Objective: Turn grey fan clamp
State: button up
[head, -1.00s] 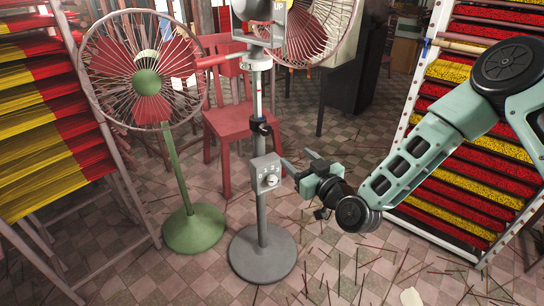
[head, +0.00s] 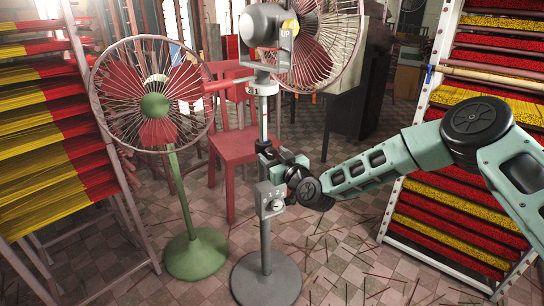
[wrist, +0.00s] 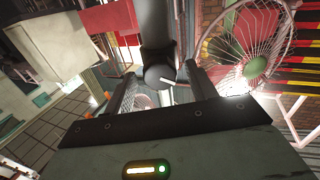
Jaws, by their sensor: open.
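The grey fan (head: 262,26) stands on a round grey base (head: 266,278), with a control box (head: 270,199) on its pole. Its dark clamp (head: 263,146) is a collar partway up the pole, above the box. My gripper (head: 274,158) is open at the clamp, just right of the pole, and partly hides this area. In the wrist view the dark clamp (wrist: 160,74) with a pale lever sits between my two spread fingers. I cannot tell whether either finger touches it.
A green-based fan (head: 153,104) stands to the left. A red chair (head: 232,147) is behind the pole. Racks of red and yellow incense stand at left (head: 50,135) and right (head: 455,190). Loose sticks lie on the tiled floor at right.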

jog(key=shift+w+a, duration=0.35)
jog(key=shift+w, duration=0.15)
jog(key=c, duration=1)
jog(key=shift+m, duration=0.4)
jog(key=m+b, duration=0.2)
jog(key=m, duration=0.2)
jog(key=shift+d+m, duration=0.1)
jog(key=shift+m, duration=0.3)
jog(key=m+b, duration=0.2)
jog(key=m, duration=0.3)
